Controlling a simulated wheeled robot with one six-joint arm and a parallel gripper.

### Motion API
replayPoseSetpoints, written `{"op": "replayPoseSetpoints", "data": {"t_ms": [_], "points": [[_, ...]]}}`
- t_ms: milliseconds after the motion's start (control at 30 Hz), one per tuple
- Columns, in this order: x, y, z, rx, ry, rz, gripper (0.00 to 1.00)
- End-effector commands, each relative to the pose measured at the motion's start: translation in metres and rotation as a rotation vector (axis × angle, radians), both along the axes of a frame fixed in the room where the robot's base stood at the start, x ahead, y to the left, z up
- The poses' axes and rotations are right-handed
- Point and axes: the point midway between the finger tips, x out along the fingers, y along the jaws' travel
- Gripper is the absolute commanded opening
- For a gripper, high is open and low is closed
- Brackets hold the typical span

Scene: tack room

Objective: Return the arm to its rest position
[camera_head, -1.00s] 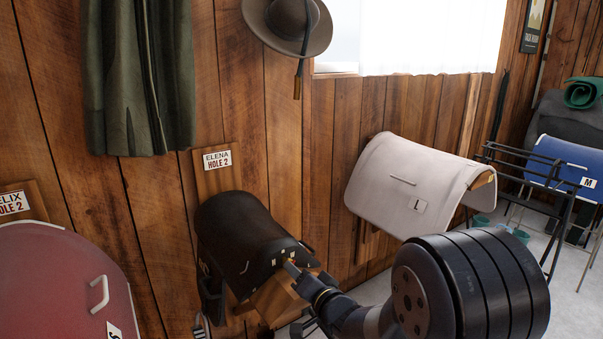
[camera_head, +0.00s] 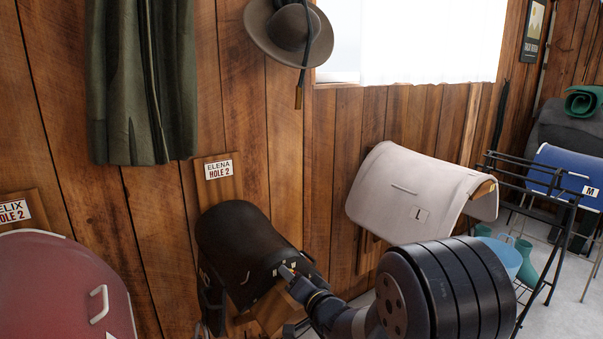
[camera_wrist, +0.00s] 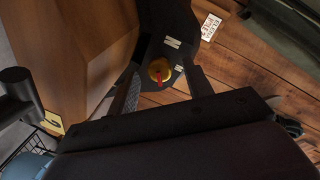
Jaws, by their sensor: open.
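My gripper (camera_head: 290,274) is at the front end of the dark saddle pad (camera_head: 232,240) on the wall rack under the "ELENA HOLE 2" sign (camera_head: 219,169). In the wrist view my gripper (camera_wrist: 164,72) has its two dark fingers apart. A round brass-coloured piece (camera_wrist: 157,66) with a red part shows in the gap between them, on or near the pad's dark end. I cannot tell whether the fingers touch it. My arm's thick black joint fills the lower middle of the head view.
A white pad marked L (camera_head: 405,190) is on a rack to the right. Beyond it are a black metal stand (camera_head: 530,172), a light blue bucket (camera_head: 507,259) and a blue pad marked M (camera_head: 560,178). A red pad (camera_head: 60,285) is at lower left. A hat (camera_head: 288,28) hangs above.

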Motion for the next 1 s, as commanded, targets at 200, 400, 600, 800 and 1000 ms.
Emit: {"op": "replayPoseSetpoints", "data": {"t_ms": [200, 400, 600, 800, 1000], "points": [[-0.032, -0.019, 0.006, -0.001, 0.000, -0.003, 0.48], [-0.065, -0.037, 0.012, -0.001, -0.001, -0.003, 0.48], [-0.069, -0.037, 0.011, 0.000, 0.001, 0.003, 0.48], [-0.035, -0.019, 0.005, -0.001, 0.001, 0.002, 0.48], [-0.003, -0.001, 0.000, -0.001, 0.000, 0.001, 0.48]]}}
